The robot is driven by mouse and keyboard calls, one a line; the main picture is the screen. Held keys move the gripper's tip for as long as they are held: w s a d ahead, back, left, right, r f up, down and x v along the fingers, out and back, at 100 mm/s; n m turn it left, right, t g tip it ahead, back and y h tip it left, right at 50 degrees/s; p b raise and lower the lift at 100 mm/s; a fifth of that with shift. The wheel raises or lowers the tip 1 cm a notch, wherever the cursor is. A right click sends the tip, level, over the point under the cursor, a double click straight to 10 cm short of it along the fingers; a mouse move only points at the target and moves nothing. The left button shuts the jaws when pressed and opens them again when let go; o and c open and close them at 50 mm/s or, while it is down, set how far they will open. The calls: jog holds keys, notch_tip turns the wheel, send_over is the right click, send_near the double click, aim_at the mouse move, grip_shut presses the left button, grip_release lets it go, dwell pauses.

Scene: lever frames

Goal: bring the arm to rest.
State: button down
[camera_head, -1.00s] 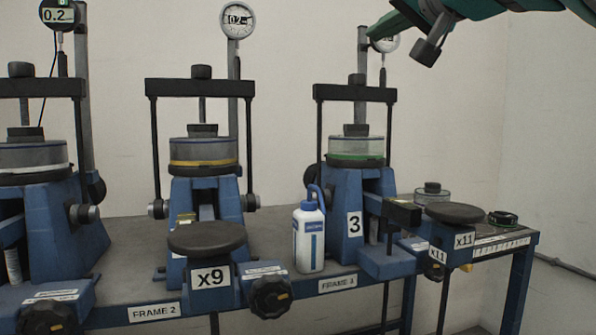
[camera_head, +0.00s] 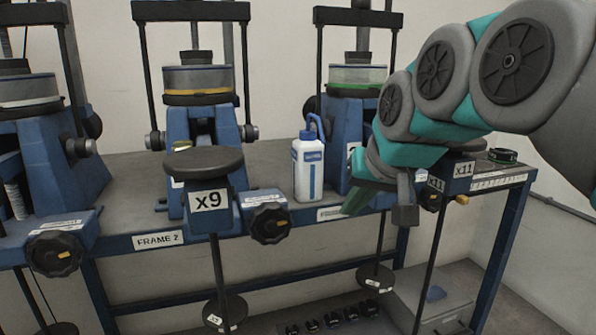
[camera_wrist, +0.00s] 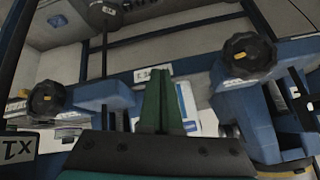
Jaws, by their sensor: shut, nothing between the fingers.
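My arm (camera_head: 480,80), grey and teal, reaches in from the right in the head view and bends downward. My gripper (camera_head: 355,202) is in front of the bench edge, right of the white and blue wash bottle (camera_head: 308,168), and it holds nothing. In the wrist view the green fingers of my gripper (camera_wrist: 160,100) are together and point towards the bench's front edge. The arm hides much of the right-hand lever frame (camera_head: 345,120).
The blue bench (camera_head: 125,185) carries several lever frames. A hanger pad marked x9 (camera_head: 205,160) and a black knob (camera_head: 269,223) jut out at the front. Weights (camera_head: 335,315) and a grey box (camera_head: 425,290) are below. The wall side at upper middle is clear.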

jog(key=s+d+f+g+h, duration=0.1)
jog(key=s+d+f+g, duration=0.2)
jog(key=s+f, duration=1)
jog(key=s+d+f+g+h, duration=0.1)
jog(key=s+d+f+g, duration=0.2)
jog(key=s+f, duration=1.1)
jog(key=f+g, duration=0.1)
jog(key=g, duration=0.2)
jog(key=shift+w+f, duration=0.1)
dwell(0.8)
